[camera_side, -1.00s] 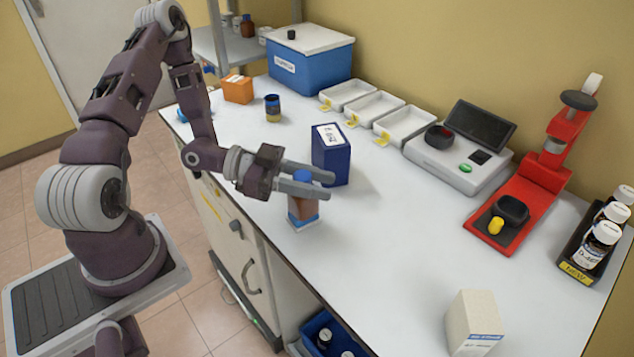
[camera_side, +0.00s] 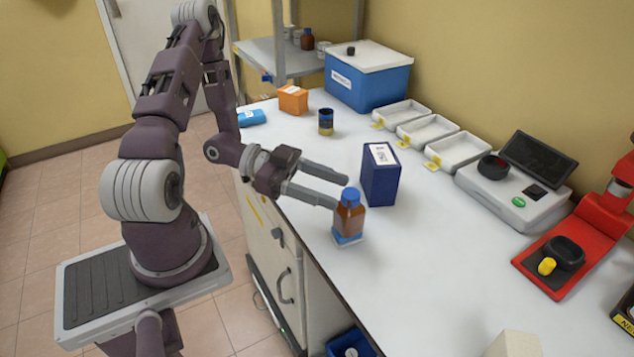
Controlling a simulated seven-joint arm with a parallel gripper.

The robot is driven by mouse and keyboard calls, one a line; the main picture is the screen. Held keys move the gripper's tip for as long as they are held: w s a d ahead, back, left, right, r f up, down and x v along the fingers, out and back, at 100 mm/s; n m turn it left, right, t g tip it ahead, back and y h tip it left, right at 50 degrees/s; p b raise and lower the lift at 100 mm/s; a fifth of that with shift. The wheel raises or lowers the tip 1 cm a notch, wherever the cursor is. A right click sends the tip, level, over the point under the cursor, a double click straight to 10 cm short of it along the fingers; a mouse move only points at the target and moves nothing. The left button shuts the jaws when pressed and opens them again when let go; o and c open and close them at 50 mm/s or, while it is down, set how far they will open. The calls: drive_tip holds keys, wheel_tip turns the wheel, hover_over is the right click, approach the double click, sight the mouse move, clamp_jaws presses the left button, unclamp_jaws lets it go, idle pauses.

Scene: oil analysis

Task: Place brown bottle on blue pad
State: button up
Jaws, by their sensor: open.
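The brown bottle (camera_side: 349,219) has a blue cap and stands upright near the front edge of the white bench. Its base rests on the small blue pad (camera_side: 340,239), which shows mostly as a blue rim around the bottle's foot. My gripper (camera_side: 342,190) is open and empty. Its two grey fingers point right and lie beside and behind the bottle's cap, on its left. The lower fingertip ends close to the cap; I cannot tell whether they touch.
A dark blue box (camera_side: 380,174) stands just behind the bottle. White trays (camera_side: 425,130), a scale (camera_side: 508,190) and a red stand (camera_side: 565,255) are further right. An orange box (camera_side: 293,99) and a dark jar (camera_side: 326,121) stand behind. The bench right of the bottle is clear.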

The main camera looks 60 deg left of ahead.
drive_tip(key=f+v, duration=0.1)
drive_tip(key=v, duration=0.3)
drive_tip(key=w+a+g+y, duration=0.2)
drive_tip(key=w+a+y, duration=0.3)
drive_tip(key=w+y, duration=0.25)
wheel_tip(320, 180, up, 9)
drive_tip(key=a+n+y, duration=0.3)
drive_tip(key=y, duration=0.4)
drive_tip(key=s+d+r+n+g+h, duration=0.1)
drive_tip(key=s+d+r+n, duration=0.2)
drive_tip(key=s+d, duration=0.5)
drive_tip(key=s+d+r+n+g+h, duration=0.1)
drive_tip(key=s+d+r+n, duration=0.3)
drive_tip(key=s+d, duration=0.4)
drive_tip(key=s, duration=0.3)
drive_tip(key=shift+s+r+g, duration=0.35)
drive_tip(key=shift+r+g, duration=0.05)
